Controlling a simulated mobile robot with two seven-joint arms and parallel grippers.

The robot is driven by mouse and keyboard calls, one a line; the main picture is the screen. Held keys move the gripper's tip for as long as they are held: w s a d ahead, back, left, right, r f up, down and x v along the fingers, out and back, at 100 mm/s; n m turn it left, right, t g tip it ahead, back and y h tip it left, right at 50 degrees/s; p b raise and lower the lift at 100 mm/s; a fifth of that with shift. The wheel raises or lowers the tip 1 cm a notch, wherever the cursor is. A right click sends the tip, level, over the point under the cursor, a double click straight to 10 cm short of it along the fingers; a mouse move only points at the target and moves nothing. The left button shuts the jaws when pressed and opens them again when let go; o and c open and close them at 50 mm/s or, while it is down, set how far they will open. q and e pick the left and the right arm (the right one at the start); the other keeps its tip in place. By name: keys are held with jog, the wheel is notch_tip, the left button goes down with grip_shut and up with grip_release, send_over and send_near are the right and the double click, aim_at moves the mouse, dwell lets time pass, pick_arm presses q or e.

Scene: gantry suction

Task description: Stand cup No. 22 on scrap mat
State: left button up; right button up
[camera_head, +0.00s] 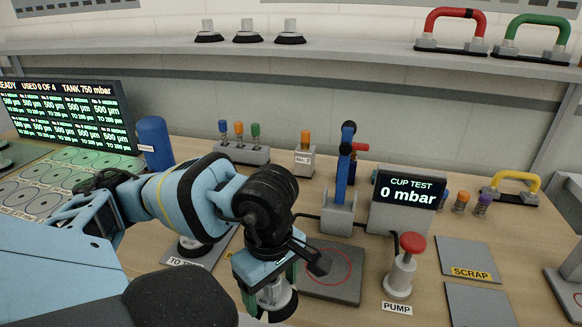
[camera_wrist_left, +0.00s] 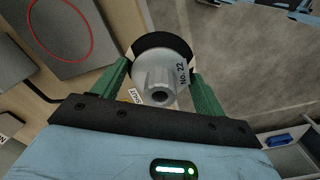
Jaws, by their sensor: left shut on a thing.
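Cup No. 22 (camera_head: 276,301) is a grey suction cup with a dark rim, held between the green fingers of my left gripper (camera_head: 270,285). In the left wrist view the cup (camera_wrist_left: 165,78) shows its "No. 22" label, with a finger on each side. It is held near the table's front edge, in front of the pad with the red circle. The scrap mat (camera_head: 466,250) is a bare grey square with a yellow SCRAP label, to the right beyond the red-topped pump button. My right gripper is not in view.
The red-circle pad (camera_head: 345,290), pump button (camera_head: 401,272) and CUP TEST display (camera_head: 400,215) stand between cup and scrap mat. Another grey mat (camera_head: 478,305) lies in front of the scrap mat. A yellow-handled tool (camera_head: 515,188) is behind. Another cup (camera_head: 192,247) stands left.

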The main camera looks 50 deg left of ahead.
pick_arm(q)
jog(key=shift+w+d+f+m, duration=0.1)
jog(key=shift+w+d+m, duration=0.2)
jog(key=shift+m, duration=0.3)
jog(key=w+d+f+m, duration=0.2)
jog(key=w+d+m, duration=0.3)
jog(key=m, duration=1.2)
jog(key=shift+d+f, duration=0.35)
jog(key=shift+d, duration=0.85)
